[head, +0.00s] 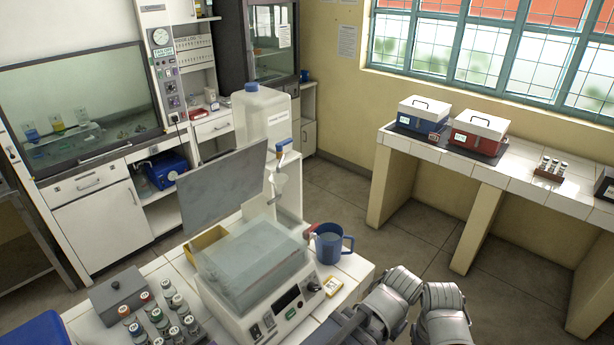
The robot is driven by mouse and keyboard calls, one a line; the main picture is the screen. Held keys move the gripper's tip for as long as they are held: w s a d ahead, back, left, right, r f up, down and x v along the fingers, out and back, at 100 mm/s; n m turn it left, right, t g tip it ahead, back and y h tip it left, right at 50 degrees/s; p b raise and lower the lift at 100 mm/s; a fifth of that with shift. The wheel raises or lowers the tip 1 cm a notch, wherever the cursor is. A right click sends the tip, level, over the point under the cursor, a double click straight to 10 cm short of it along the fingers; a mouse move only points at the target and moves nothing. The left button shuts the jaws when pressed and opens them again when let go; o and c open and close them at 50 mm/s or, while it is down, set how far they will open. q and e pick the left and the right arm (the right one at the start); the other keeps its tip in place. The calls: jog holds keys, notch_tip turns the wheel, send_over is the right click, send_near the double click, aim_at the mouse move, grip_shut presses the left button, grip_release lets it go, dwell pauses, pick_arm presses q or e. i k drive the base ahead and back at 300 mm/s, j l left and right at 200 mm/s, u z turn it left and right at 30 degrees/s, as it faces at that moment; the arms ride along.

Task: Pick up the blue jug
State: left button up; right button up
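The blue jug (328,243) stands upright on the white tiled bench, near its right edge and just right of the incubator. Its handle points right, and a small reddish patch shows at the left of its rim. Grey links of my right arm come in at the bottom, in front of the jug and apart from it. A dark part at the end of that arm, low in the picture, seems to be my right gripper (347,326); its fingers cannot be made out. My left gripper is not in view.
The incubator (262,300) with its raised lid (222,187) stands left of the jug. A white carboy (262,115) on a stand rises behind. Several capped bottles (157,318) stand front left. A side bench (510,178) holds a blue and a red box.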

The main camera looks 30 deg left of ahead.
aim_at(328, 244)
jog(key=i+z, duration=0.1)
jog(key=z, duration=0.7)
jog(key=i+u, duration=0.1)
jog(key=i, duration=0.7)
jog(key=i+l, duration=0.15)
jog(key=i, duration=0.65)
jog(key=i+j+u, duration=0.15)
jog(key=i+u, duration=0.3)
jog(key=i+l+u, duration=0.1)
jog(key=i+u, duration=0.35)
jog(key=i, duration=0.15)
jog(key=i+l+u, duration=0.25)
jog(key=i+u, duration=0.2)
jog(key=i+j+u, duration=0.2)
jog(key=i+u, duration=0.7)
jog(key=i, duration=0.15)
jog(key=i+l+u, duration=0.2)
jog(key=i+u, duration=0.4)
jog(key=i, duration=1.4)
jog(key=i+l+u, duration=0.1)
jog(key=u, duration=3.7)
